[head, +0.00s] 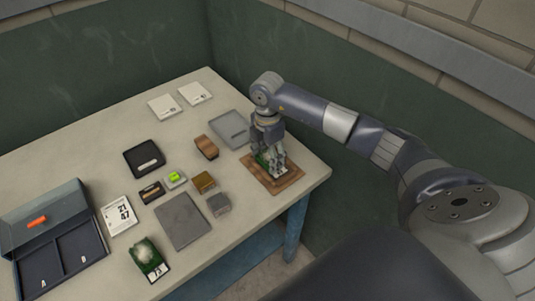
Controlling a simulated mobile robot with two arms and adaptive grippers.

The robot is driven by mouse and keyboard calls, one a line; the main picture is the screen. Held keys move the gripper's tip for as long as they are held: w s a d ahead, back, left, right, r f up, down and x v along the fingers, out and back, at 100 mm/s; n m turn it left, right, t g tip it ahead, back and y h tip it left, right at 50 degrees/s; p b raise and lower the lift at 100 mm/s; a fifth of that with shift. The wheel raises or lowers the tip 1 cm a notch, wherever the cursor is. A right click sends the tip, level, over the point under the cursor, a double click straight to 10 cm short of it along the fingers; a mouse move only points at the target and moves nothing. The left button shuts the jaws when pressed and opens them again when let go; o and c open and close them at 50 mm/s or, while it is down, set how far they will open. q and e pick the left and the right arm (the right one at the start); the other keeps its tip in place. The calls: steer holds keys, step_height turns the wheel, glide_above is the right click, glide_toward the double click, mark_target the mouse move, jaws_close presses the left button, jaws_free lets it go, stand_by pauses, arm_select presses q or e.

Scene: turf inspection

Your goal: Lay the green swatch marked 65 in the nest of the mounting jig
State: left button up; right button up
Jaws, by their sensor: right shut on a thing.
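My right gripper (270,152) points down and is shut on a green swatch (262,160), right over the brown mounting jig (291,182) near the table's right corner. The fingers cover part of the swatch, and its number cannot be read. The swatch stands tilted between the fingers; I cannot tell whether it touches the jig's nest, which is mostly hidden. My left gripper is not in view.
Another green swatch with a white patch, marked 73 (156,272), lies at the front edge. A box with compartments A and B (60,255) stands left. A grey tray (229,128) sits just behind the jig. Small blocks and a grey plate (182,221) fill the middle.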

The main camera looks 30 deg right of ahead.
mark_target(267, 158)
steer(key=shift+f, duration=0.15)
steer(key=o, duration=0.8)
steer(key=shift+r, duration=0.3)
steer(key=shift+r+b, duration=1.35)
steer(key=shift+r, duration=4.55)
